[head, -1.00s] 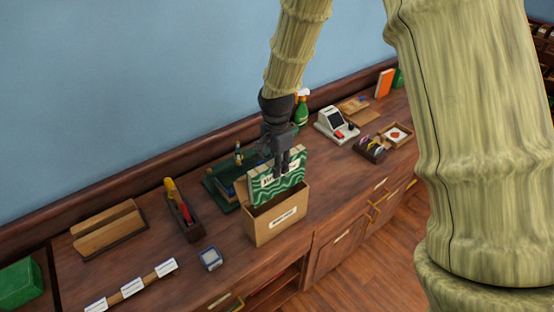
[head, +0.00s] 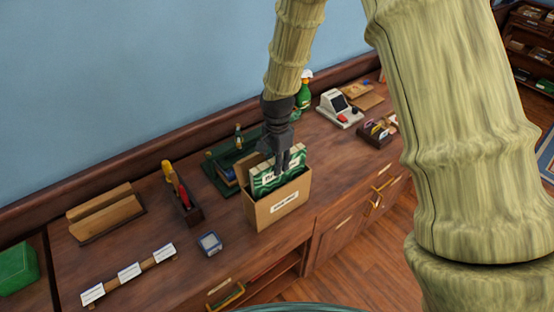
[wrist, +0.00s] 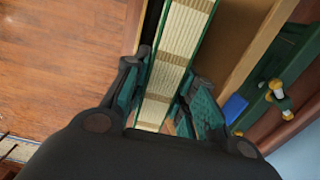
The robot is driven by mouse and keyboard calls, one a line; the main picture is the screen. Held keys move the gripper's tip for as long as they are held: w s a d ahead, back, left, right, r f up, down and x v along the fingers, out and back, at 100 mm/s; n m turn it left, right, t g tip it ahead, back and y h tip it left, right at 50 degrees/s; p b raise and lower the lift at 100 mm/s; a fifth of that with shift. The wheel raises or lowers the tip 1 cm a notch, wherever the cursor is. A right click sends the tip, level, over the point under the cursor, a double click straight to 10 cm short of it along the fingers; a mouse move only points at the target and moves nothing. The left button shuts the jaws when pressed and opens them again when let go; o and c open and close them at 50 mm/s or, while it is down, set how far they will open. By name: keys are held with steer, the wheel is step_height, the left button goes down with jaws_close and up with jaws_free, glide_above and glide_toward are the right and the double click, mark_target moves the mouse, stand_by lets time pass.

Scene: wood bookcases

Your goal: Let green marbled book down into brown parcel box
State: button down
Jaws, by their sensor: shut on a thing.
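The green marbled book (head: 277,179) stands upright, partly inside the open brown parcel box (head: 280,207), with its upper part above the rim. My gripper (head: 284,168) is above the box and shut on the top of the book. In the wrist view, the book's pale page edge (wrist: 178,60) runs between my two fingers (wrist: 162,103), with green covers on both sides. The box's wall (wrist: 247,50) shows to the right of the book in that view. The book's lower part is hidden inside the box.
A green tray (head: 222,184) with items stands behind the box. A dark holder with a yellow-handled tool (head: 181,190) and a small blue-grey device (head: 209,243) are to the left. A white card machine (head: 339,110) is at the right. Counter front of the device is clear.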

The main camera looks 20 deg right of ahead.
steer(key=shift+f+b, duration=0.8)
steer(key=shift+f, duration=1.15)
steer(key=shift+w+f, duration=0.1)
steer(key=c, duration=1.1)
jaws_free()
steer(key=o, duration=0.4)
